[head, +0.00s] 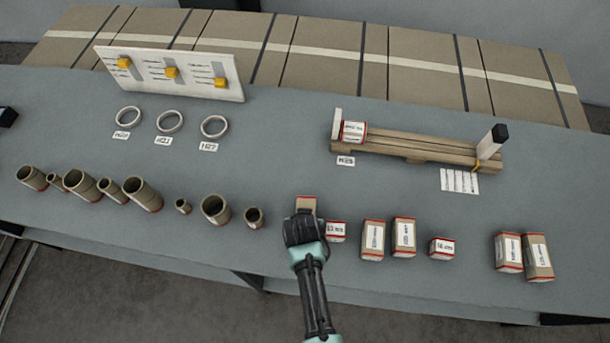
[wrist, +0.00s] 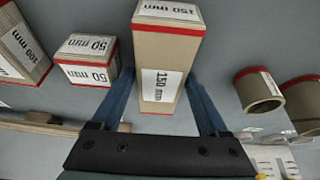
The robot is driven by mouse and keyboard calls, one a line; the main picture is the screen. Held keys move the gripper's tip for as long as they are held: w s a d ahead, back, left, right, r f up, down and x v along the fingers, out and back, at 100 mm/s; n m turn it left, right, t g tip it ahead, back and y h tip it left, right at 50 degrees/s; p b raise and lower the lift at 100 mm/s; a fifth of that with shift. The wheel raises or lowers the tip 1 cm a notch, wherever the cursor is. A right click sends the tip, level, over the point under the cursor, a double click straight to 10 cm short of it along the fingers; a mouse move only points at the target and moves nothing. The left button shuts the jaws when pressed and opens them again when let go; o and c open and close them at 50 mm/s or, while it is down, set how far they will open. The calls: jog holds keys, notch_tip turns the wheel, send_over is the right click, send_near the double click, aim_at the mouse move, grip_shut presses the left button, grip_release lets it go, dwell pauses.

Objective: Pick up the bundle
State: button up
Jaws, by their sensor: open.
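A tall kraft bundle with red edge bands and a "150 mm" label (wrist: 160,62) stands at the middle of the wrist view. In the head view only its brown upper part (head: 306,203) shows behind my gripper (head: 303,228); the rest is hidden. In the wrist view my gripper (wrist: 162,88) is open, with one dark blue finger on each side of this bundle. I cannot tell whether either finger touches it.
A short bundle (head: 336,231) stands close at the right, with several more beyond it. Cardboard tubes (head: 215,209) stand at the left. The table's middle is clear.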

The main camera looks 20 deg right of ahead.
grip_shut()
dwell(0.4)
dwell(0.4)
